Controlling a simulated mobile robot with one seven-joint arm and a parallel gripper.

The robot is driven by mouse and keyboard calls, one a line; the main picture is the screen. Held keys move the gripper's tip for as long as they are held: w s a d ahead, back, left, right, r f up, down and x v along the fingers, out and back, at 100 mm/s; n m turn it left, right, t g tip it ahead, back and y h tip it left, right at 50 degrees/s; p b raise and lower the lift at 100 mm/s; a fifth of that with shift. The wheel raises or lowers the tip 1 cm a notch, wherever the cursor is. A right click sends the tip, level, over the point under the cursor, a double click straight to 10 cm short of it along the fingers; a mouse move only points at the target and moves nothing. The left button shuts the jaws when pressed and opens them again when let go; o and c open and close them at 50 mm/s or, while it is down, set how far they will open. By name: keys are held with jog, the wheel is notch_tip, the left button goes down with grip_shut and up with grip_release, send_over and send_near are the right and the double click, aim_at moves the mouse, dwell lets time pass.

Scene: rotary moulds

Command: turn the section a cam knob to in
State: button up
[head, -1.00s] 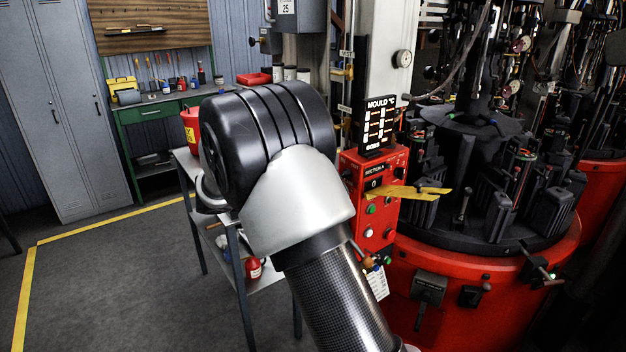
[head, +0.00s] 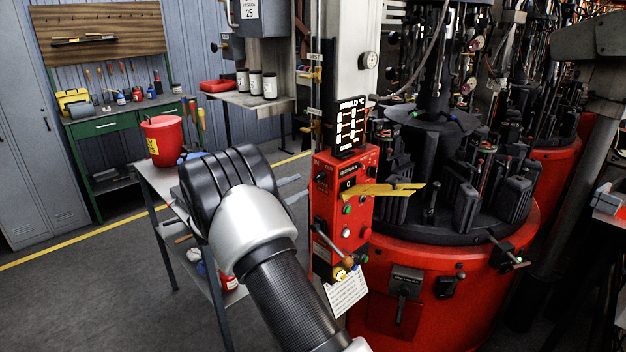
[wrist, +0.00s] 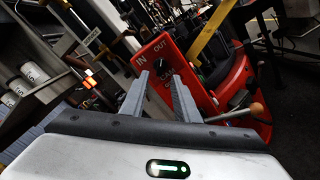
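The red section A control box (head: 345,210) stands on a post beside the rotary machine. Its left face carries the cam knob (head: 320,177), small and dark in the head view. In the wrist view the cam knob (wrist: 166,65) is a black shape on the red face, below the words IN and OUT. IN is at the left, OUT at the right. My gripper (head: 301,187) is left of that face, its two grey fingers pointing at it. In the wrist view my gripper (wrist: 160,79) is open and empty, with the knob beyond the fingertips. The knob's pointer direction is too dark to tell.
A yellow plate (head: 385,190) sticks out from the box front. A lever (head: 328,243) and a paper tag (head: 346,291) are lower down. A grey trolley (head: 150,180) with a red bucket (head: 162,140) stands left. Black moulds (head: 465,200) are at right.

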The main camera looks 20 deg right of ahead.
aim_at(316, 178)
jog(key=x, duration=0.7)
jog(key=c, duration=0.7)
